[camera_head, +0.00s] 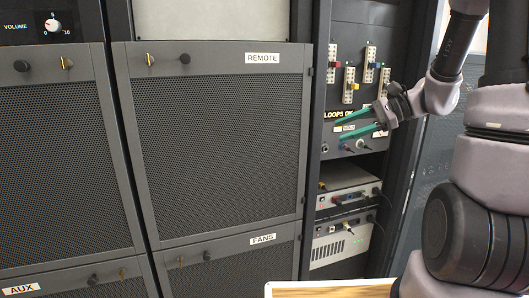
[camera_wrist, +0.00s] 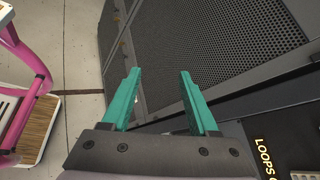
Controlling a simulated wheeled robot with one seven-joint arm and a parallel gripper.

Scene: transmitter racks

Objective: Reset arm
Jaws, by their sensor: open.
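My gripper (camera_head: 360,126) has teal fingers and is raised in front of the open rack bay at the right of the head view. In the wrist view its two fingers (camera_wrist: 160,100) stand wide apart with nothing between them. The gripper is open and empty. The "LOOPS" panel (camera_head: 325,130) is behind the fingers in the head view, and part of its lettering also shows at the lower right of the wrist view. I cannot tell whether the fingers touch the panel. My arm fills the right side of the head view.
Mesh doors labelled REMOTE (camera_head: 215,140) and FANS (camera_head: 245,270) stand left of the open bay. Several coloured plugs sit on strips above the panel (camera_head: 350,86). Grey units (camera_head: 345,200) sit below it. A pink-framed cart (camera_wrist: 30,85) stands on the floor at the wrist view's left.

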